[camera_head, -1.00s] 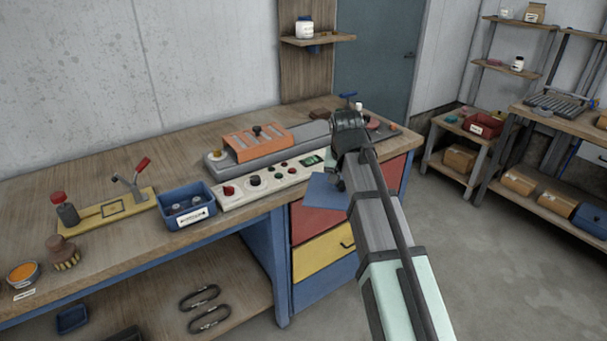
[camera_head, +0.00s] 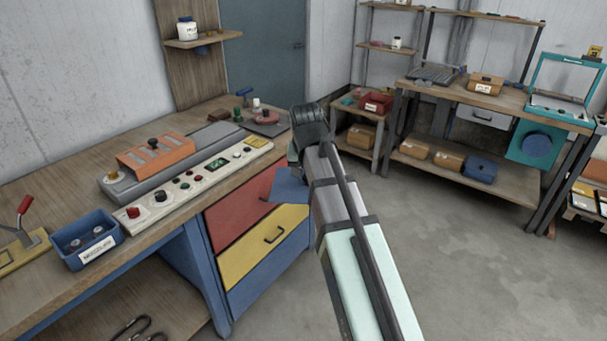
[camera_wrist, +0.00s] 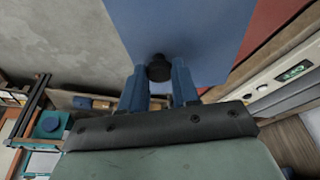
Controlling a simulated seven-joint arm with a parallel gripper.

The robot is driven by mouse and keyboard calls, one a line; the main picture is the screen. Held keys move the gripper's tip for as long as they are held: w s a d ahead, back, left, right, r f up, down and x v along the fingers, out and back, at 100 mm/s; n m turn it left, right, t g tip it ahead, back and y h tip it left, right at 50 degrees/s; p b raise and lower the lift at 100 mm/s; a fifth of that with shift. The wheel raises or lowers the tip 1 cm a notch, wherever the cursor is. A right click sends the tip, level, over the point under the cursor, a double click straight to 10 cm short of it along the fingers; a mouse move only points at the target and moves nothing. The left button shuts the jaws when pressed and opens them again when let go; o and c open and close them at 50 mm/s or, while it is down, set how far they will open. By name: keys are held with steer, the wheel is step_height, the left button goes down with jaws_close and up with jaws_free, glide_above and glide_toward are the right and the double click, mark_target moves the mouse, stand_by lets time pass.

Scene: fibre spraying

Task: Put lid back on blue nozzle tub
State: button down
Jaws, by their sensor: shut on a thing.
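The blue nozzle tub (camera_head: 68,262) stands open on the workbench at the left in the head view, with a white label on its front and grey nozzles (camera_head: 88,240) inside. The lid (camera_head: 289,188) is a flat blue plate, held in front of the red and yellow drawers, away from the tub. In the wrist view the lid (camera_wrist: 192,40) fills the top middle, with a dark knob (camera_wrist: 159,69). My gripper (camera_wrist: 159,84) is shut on that knob. In the head view my arm hides the fingers.
On the workbench (camera_head: 110,158), a control panel (camera_head: 165,195) and an orange-topped grey machine (camera_head: 155,155) stand right of the tub. A yellow plate with a red-handled clamp (camera_head: 22,250) is left of it. Open floor (camera_head: 440,270) lies right of my arm.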

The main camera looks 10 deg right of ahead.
steer(key=s+a+r+n+g+y, duration=0.1)
steer(key=a+n, duration=0.9)
steer(key=a, duration=1.1)
steer(key=s+a+r+n+g+y, duration=0.1)
steer(key=a+n+g, duration=0.2)
steer(key=a+n, duration=0.6)
steer(key=s+a+r+n+g+y, duration=0.1)
steer(key=a+n, duration=0.9)
steer(key=a, duration=2.3)
steer(key=shift+a+n+g, duration=0.2)
steer(key=shift+n+g, duration=0.1)
steer(key=shift+g, duration=0.1)
step_height(320, 180, down, 6)
steer(key=shift+f, duration=0.15)
